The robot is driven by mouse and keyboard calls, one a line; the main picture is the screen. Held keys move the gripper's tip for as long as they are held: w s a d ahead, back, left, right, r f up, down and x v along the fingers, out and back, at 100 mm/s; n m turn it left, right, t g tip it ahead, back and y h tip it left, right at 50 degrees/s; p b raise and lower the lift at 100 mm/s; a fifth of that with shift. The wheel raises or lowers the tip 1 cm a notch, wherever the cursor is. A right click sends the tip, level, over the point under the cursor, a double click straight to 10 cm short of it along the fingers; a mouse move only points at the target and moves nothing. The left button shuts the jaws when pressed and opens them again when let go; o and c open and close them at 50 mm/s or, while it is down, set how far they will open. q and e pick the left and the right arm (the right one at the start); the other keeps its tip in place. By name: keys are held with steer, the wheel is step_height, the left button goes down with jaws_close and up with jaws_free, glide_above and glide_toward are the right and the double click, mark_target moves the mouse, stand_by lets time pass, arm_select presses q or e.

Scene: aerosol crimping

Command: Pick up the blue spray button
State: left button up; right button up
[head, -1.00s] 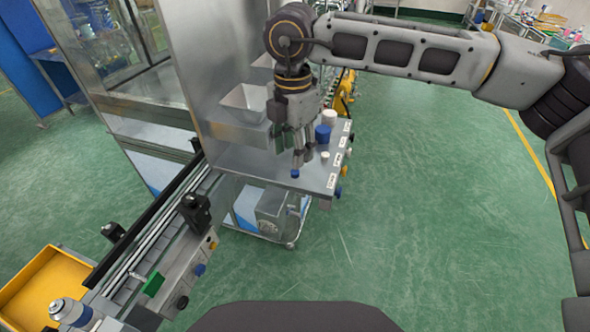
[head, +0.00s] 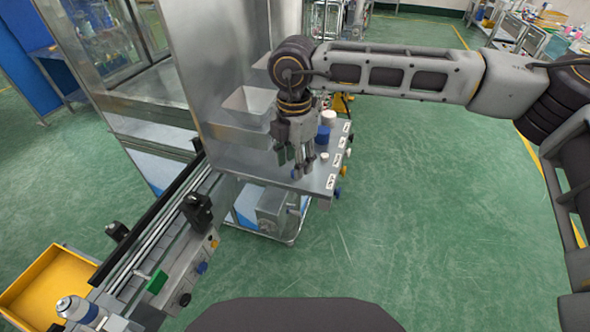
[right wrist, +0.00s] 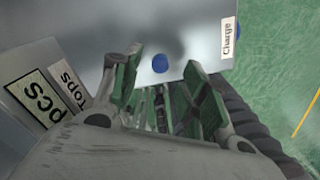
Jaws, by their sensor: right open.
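The blue spray button (head: 294,174) is a small blue piece on the metal shelf (head: 318,187), near its front edge, partly hidden by my fingers in the head view. In the right wrist view the blue button (right wrist: 160,63) lies on the grey surface, seen between my finger pads. My right gripper (head: 299,169) is open and points down close above the button. Its green pads (right wrist: 158,95) stand apart on both sides of the button. I cannot tell whether the fingers touch it. My left gripper is not in view.
A larger blue cylinder (head: 322,134), a white cylinder (head: 328,118) and a small white piece (head: 323,156) stand on the shelf behind the gripper. A metal hopper (head: 249,103) is to the left. A conveyor (head: 165,235) and yellow tray (head: 42,287) are at lower left.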

steer(key=shift+f+p, duration=0.3)
steer(key=shift+f, duration=0.95)
steer(key=c, duration=0.8)
